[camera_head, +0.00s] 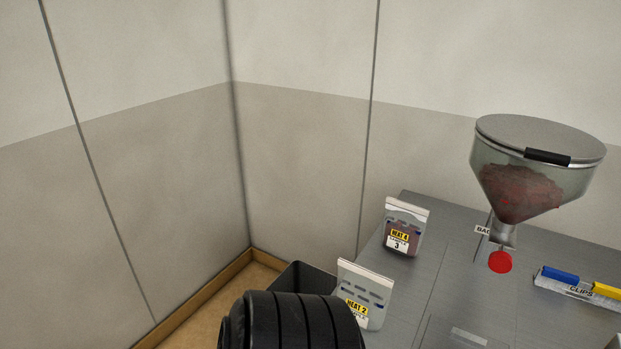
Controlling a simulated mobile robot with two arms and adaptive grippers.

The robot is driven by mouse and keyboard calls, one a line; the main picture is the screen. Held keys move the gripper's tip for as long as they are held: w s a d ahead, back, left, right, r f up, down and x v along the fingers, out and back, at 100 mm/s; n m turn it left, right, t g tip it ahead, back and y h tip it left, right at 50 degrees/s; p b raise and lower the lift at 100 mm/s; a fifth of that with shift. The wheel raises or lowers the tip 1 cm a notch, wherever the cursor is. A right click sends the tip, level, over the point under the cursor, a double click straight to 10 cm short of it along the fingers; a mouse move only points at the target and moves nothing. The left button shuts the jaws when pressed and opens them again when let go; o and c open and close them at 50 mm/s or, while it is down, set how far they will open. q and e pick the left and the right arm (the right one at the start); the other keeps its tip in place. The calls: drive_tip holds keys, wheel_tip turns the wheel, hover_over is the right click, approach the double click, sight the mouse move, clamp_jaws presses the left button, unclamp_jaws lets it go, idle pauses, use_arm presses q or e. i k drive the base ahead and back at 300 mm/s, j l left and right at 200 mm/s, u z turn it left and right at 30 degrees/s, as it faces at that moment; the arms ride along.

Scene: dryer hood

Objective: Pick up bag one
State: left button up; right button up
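Two labelled bags stand on the grey table. The rear bag (404,227) has a yellow label reading "HEAT 4" and a "3" below it. The nearer bag (369,287) is pale with a yellow "HEAT 2" label, and its lower part is partly hidden by a black ribbed part of my arm. No bag with a readable "1" shows. Neither of my grippers is in view.
A clear hopper (488,181) with a lid and reddish-brown contents hangs over the grey table (417,310), with a red disc (500,262) at its spout. A clips holder (575,293) lies right. A dark bin (305,279) stands left of the table.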

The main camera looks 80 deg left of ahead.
sight(367, 293)
drive_tip(key=u, duration=2.15)
drive_tip(key=i+u, duration=0.1)
drive_tip(key=l, duration=0.05)
